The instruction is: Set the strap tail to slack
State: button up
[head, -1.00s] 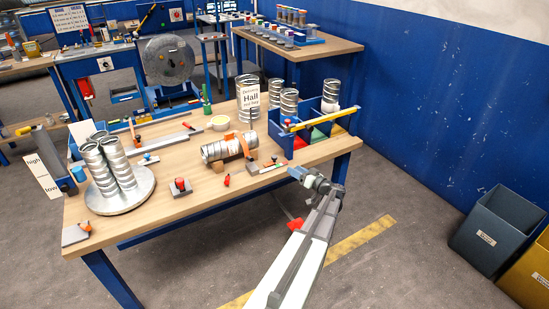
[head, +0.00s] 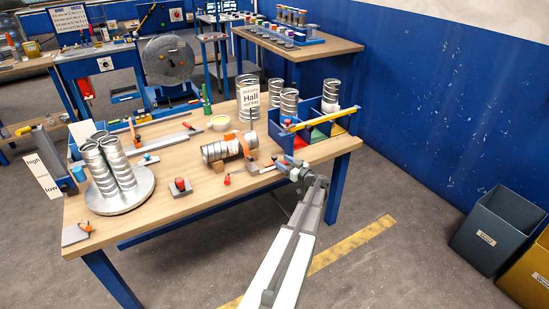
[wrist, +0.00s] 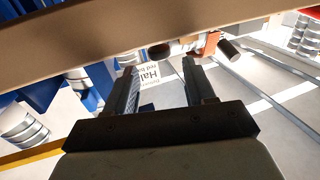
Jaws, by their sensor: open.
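A silvery spiral duct piece (head: 213,152) lies on its side near the front edge of the workbench. An orange strap (head: 244,144) goes around its right end. A grey block (head: 252,169) and small orange and dark parts sit just right of and in front of the strap; I cannot tell which part is the strap tail. My gripper (head: 283,164) is at the bench's front edge, right of the strap and apart from it. In the wrist view my gripper (wrist: 161,80) is open and empty; an orange part (wrist: 209,43) and a dark cylinder (wrist: 230,49) show beyond the fingers.
A blue divided bin (head: 290,143) with a yellow bar across it stands close behind my gripper. Upright ducts (head: 248,98) and a labelled card stand at the back. A round plate (head: 143,192) with ducts is at left. The bench front has bare patches.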

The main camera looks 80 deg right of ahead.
aim_at(275, 156)
jog(key=shift+x, duration=3.1)
grip_shut()
